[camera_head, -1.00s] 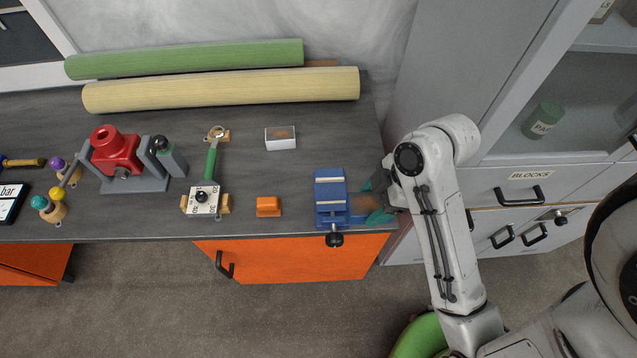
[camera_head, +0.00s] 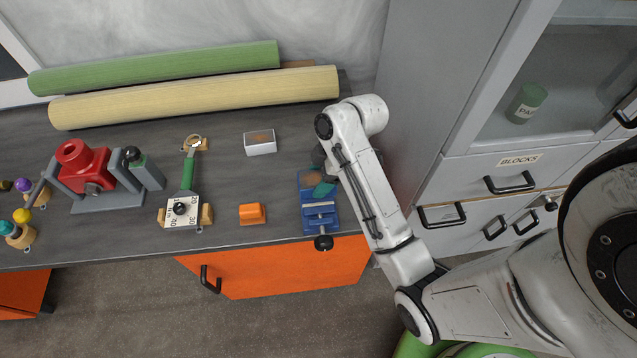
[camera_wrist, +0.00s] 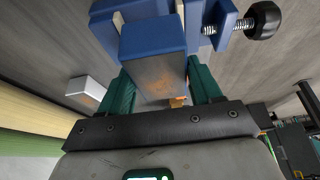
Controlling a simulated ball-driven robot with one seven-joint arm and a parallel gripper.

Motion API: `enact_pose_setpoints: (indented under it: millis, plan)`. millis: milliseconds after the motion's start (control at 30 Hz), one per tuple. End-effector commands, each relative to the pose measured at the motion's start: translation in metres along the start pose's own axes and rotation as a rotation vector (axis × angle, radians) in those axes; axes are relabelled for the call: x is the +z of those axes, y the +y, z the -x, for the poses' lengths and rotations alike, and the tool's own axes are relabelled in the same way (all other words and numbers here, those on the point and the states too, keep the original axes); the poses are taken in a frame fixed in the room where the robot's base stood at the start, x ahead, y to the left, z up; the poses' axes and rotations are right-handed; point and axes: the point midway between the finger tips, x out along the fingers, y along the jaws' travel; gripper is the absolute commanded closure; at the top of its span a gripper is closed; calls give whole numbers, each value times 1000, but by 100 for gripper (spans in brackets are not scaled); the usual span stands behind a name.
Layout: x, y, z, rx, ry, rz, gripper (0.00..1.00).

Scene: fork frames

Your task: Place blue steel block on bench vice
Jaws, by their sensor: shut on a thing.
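The blue steel block (camera_wrist: 153,42) is between the two green fingers of my gripper (camera_wrist: 162,72) in the wrist view. Its near face is shiny and reflects brown. In the head view the block (camera_head: 312,180) shows partly behind a finger, at the back part of the blue bench vice (camera_head: 320,220). The vice also shows in the wrist view (camera_wrist: 222,14), just beyond the block, with its screw and black knob at right. My gripper (camera_head: 322,186) is shut on the block. I cannot tell whether the block touches the vice.
An orange block (camera_head: 252,214) and a white box (camera_head: 260,142) are left of the vice on the dark bench. Farther left stand a tool with a green handle (camera_head: 188,172) and a red device (camera_head: 84,166). Rolled mats (camera_head: 195,95) lie behind. A grey cabinet (camera_head: 425,110) borders the right.

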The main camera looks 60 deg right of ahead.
Motion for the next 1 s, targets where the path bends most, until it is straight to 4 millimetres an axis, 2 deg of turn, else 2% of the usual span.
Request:
enact_pose_setpoints:
  millis: [100, 333, 1000]
  plan:
    - [1, 6, -9, 0, -1, -1, 91]
    - [11, 4, -32, 1, -1, -1, 91]
    - [17, 4, -45, -1, -1, -1, 91]
